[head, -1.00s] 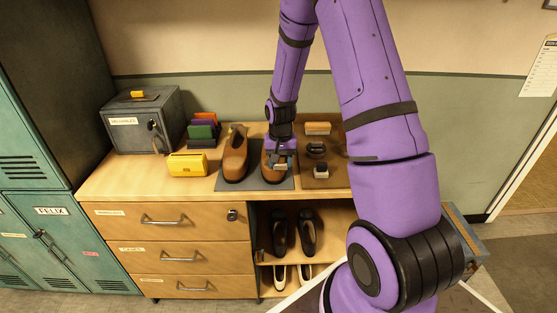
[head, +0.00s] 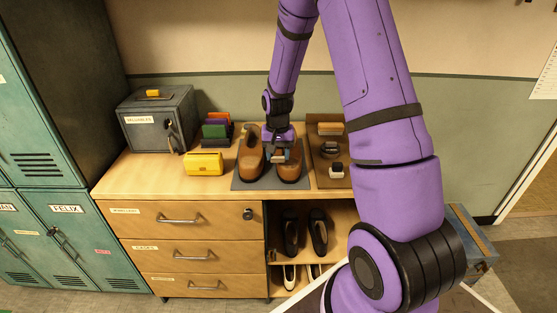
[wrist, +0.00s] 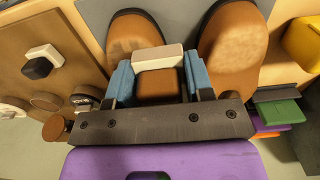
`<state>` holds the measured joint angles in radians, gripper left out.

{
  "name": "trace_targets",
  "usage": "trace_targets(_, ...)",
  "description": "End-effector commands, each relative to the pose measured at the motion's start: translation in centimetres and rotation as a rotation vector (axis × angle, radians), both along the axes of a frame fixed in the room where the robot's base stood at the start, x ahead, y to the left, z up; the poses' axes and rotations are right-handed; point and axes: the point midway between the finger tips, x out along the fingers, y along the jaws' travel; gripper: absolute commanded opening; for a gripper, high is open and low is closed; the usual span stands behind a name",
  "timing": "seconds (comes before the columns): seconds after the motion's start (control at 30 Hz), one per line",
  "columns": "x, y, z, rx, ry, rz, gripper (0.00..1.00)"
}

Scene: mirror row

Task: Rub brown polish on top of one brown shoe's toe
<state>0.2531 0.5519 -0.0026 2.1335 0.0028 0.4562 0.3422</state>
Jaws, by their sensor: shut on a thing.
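Two brown shoes stand side by side on a grey mat (head: 241,184), the left one (head: 250,163) and the right one (head: 291,169). In the wrist view, the right one (wrist: 133,33) shows on the left with a dull, greyish toe patch. The left one (wrist: 233,48) shows on the right with a mottled toe. My gripper (wrist: 158,84) is shut on an applicator with a brown block (wrist: 157,87) and a cream strip (wrist: 158,57). The applicator is between the toes, nearer the right shoe. I cannot tell whether it touches.
A yellow box (head: 204,164), a coloured rack (head: 216,131) and a grey lockbox (head: 157,118) stand to the left. Bare counter lies along the front.

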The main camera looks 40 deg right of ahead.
Motion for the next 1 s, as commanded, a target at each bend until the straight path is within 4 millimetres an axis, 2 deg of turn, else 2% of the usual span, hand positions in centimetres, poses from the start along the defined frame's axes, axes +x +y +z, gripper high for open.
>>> trace_targets(0.53,0.5,-0.2,4.8,0.0,-0.002,0.003,0.22)
trace_targets(1.0,0.5,-0.2,5.3,0.0,0.0,0.003,0.22)
